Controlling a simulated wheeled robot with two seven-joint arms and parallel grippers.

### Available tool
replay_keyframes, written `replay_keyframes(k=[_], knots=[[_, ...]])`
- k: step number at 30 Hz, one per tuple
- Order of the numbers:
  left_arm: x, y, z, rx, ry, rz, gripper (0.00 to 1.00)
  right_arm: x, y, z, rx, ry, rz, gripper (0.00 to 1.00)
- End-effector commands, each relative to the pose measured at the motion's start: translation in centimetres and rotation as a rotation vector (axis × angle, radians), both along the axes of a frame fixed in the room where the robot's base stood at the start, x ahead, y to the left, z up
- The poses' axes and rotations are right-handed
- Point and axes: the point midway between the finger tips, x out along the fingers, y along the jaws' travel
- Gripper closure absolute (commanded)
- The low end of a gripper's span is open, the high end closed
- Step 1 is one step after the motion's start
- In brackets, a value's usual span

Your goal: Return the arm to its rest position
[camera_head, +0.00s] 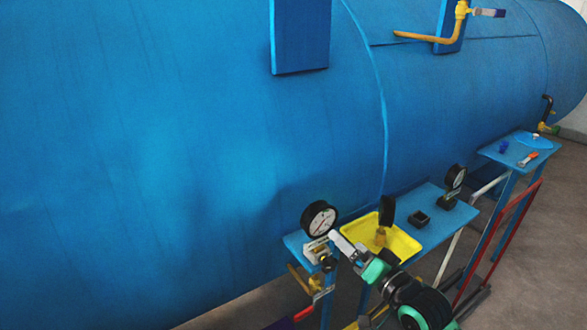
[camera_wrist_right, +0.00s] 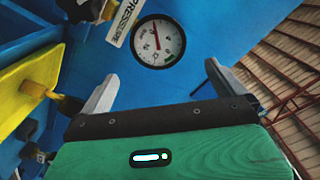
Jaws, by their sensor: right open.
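My right gripper (camera_head: 338,241) reaches in from the bottom of the head view, beside the near end of the blue shelf (camera_head: 430,198). In the right wrist view its two grey fingers (camera_wrist_right: 160,78) are spread, with nothing between them. A round white-faced pressure gauge (camera_head: 319,218) stands upright just beyond the fingertips, above a white label plate. The wrist view shows the gauge (camera_wrist_right: 158,41) ahead of the open fingers, apart from them, with the "PRESSURE" label (camera_wrist_right: 122,20) to its left. My left gripper is not in view.
The large blue autoclave vessel (camera_head: 160,150) fills the back. A yellow tray (camera_head: 405,243) holds a dark gauge with a brass stem (camera_head: 380,237). A black holder (camera_head: 419,219) and another gauge (camera_head: 456,178) stand farther along.

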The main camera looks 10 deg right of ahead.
Motion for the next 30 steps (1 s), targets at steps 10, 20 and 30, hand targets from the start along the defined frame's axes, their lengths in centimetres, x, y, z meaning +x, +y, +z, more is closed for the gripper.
replay_keyframes(k=[10, 20, 30], knots=[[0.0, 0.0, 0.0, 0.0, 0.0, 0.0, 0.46, -6.0, 1.7, -9.9, -0.365, 0.311, 0.011, 0.0], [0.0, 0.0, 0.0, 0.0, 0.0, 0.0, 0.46, -18.0, 1.5, -18.8, -0.802, 0.741, 0.168, 0.0], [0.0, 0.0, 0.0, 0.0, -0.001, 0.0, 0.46, -25.3, 1.0, -22.9, -0.984, 0.993, 0.329, 0.0]])
